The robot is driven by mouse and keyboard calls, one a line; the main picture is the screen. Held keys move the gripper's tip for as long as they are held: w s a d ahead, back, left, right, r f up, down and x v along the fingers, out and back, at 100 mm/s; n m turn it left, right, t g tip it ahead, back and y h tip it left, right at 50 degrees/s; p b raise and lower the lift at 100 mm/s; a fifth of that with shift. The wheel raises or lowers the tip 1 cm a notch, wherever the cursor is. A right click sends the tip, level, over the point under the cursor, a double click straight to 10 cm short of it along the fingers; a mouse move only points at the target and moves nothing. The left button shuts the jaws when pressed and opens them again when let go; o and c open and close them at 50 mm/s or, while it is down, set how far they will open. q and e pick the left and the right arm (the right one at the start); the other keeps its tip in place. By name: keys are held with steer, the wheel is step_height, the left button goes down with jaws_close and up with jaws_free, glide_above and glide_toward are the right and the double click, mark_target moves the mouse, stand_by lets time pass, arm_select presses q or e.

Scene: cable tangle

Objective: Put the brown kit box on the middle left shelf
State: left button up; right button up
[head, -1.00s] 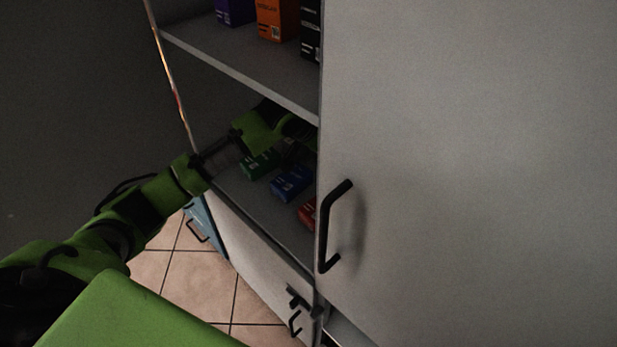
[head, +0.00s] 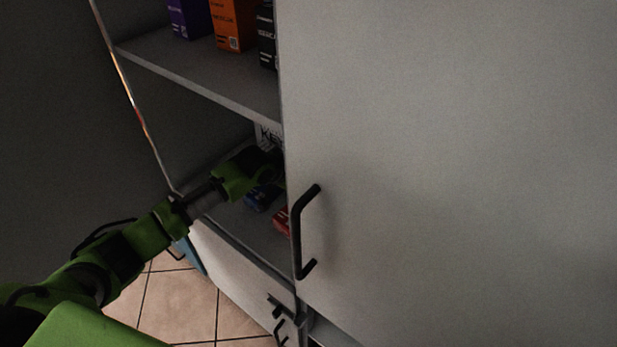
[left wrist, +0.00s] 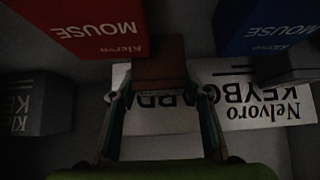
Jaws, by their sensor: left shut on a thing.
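My left gripper (left wrist: 160,95) is shut on a small brown box (left wrist: 158,70), seen between its two fingers in the left wrist view. In the head view my left arm reaches into the middle left shelf (head: 262,230), and the gripper's front end goes out of sight behind the door's edge. The brown box is hidden in the head view. I cannot tell whether it touches the shelf. My right gripper is not in view.
A red mouse box (left wrist: 85,25), a blue mouse box (left wrist: 262,22), a white keyboard box (left wrist: 255,100) and a grey box (left wrist: 38,103) surround the gripper. A grey door (head: 430,170) with a black handle (head: 302,232) stands right. Purple (head: 188,18), orange (head: 233,24) and black boxes stand above.

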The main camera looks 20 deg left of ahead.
arm_select(q)
steer(key=o, duration=1.4)
steer(key=shift+f, duration=0.15)
steer(key=shift+o, duration=0.2)
steer(key=shift+s+a+r, duration=0.1)
steer(key=shift+r, duration=0.2)
steer(key=v, duration=1.1)
steer(key=shift+s+r, duration=0.25)
steer(key=shift+a, duration=0.1)
